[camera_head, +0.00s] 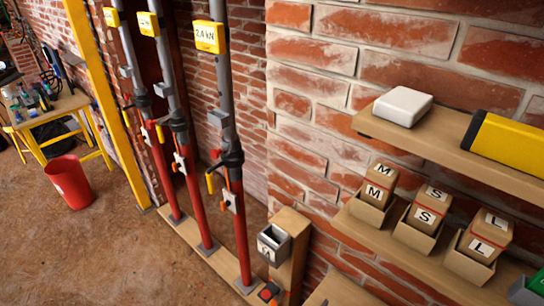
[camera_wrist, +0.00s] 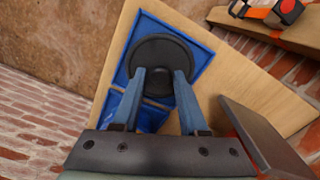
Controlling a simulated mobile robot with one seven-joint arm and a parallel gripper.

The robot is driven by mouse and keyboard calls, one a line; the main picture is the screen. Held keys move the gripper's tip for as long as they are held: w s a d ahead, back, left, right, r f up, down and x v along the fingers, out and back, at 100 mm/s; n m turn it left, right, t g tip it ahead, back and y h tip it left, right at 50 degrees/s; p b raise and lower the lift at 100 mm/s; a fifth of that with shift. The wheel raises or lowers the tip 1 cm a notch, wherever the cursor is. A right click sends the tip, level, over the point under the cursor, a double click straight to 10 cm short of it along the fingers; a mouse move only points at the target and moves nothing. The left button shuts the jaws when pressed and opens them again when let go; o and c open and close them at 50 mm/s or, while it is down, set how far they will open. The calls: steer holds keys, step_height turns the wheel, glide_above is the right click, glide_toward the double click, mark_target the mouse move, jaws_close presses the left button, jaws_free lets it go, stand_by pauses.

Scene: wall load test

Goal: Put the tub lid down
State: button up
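The tub lid (camera_wrist: 160,52) is a black round disc with a raised dark middle part, seen in the wrist view at the upper centre. My gripper (camera_wrist: 161,74) has its two blue-grey fingertips on either side of that dark part and seems shut on it. The lid lies over a blue marked area (camera_wrist: 196,60) on a pale wooden board (camera_wrist: 120,50). Whether the lid touches the board or hangs just above it, I cannot tell. The head view shows neither the lid nor my gripper.
A brown block (camera_wrist: 262,138) stands close on the right in the wrist view. In the head view, red-and-grey props (camera_head: 240,200) stand left of a shelf with several labelled boxes (camera_head: 426,215). A white box (camera_head: 403,105) and a yellow case (camera_head: 508,143) are above. Red bucket (camera_head: 70,183) at left.

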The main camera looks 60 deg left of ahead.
steer(key=shift+o, duration=1)
step_height(320, 180, up, 12)
steer(key=shift+r, duration=0.2)
steer(key=shift+s, duration=0.1)
